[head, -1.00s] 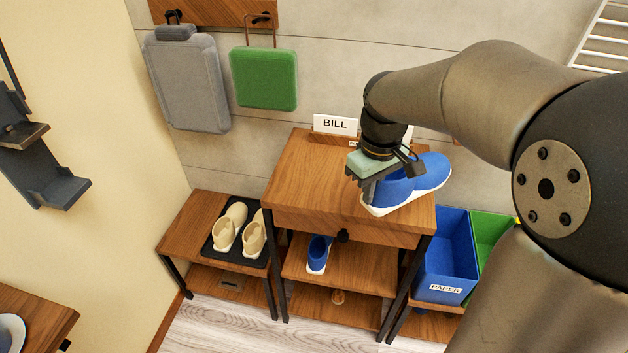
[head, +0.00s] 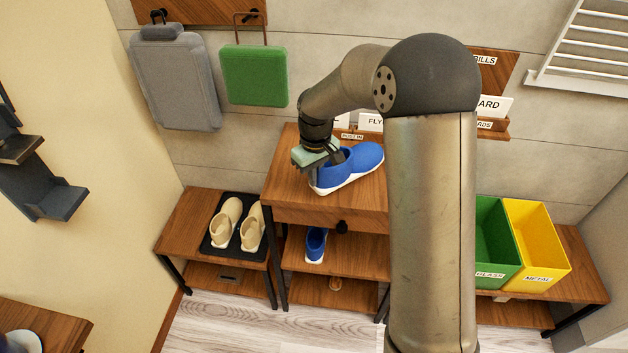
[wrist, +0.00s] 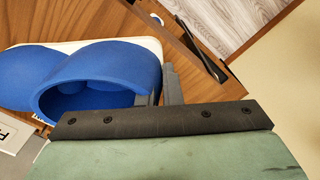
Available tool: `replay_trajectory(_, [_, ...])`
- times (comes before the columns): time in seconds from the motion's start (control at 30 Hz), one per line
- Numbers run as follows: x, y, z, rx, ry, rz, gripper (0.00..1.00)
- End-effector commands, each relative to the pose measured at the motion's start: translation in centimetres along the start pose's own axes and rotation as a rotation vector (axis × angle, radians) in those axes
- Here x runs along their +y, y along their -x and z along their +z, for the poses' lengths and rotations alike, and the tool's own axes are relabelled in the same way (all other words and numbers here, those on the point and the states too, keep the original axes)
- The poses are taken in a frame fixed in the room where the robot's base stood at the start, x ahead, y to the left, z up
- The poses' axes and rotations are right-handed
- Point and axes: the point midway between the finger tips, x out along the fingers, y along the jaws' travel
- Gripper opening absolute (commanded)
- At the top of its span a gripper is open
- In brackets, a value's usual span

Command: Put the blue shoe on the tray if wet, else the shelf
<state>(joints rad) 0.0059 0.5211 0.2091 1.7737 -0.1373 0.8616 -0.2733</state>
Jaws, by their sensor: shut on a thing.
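A blue shoe (head: 352,166) with a white sole is in my gripper (head: 318,168), which is shut on its heel rim. The shoe is over the wooden cabinet top (head: 287,190); I cannot tell whether it touches. In the wrist view the shoe (wrist: 95,75) shows its opening, with the finger (wrist: 168,85) at the rim; no drops are visible on it. A second blue shoe (head: 316,244) stands on the shelf (head: 345,250) below the drawer. A black tray (head: 236,203) on the low bench at left carries a pair of cream shoes (head: 226,222).
A green bin (head: 492,240) and a yellow bin (head: 537,245) stand at right. A grey bag (head: 175,80) and a green bag (head: 254,75) hang on the wall. Paper slots with labels are behind the cabinet. The shelf beside the second shoe has free room.

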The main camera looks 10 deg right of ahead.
Motion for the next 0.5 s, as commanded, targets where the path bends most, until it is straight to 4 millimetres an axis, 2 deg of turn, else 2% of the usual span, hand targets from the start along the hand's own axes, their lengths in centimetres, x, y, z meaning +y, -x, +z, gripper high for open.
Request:
replay_trajectory(0.13, [0.0, -1.0, -0.9, 0.000, 0.002, 0.000, 0.00])
replay_trajectory(0.33, [0.1, -3.5, -0.8, -0.001, 0.001, 0.001, 0.00])
replay_trajectory(0.5, [0.1, -3.9, -0.8, 0.002, 0.000, 0.002, 0.00])
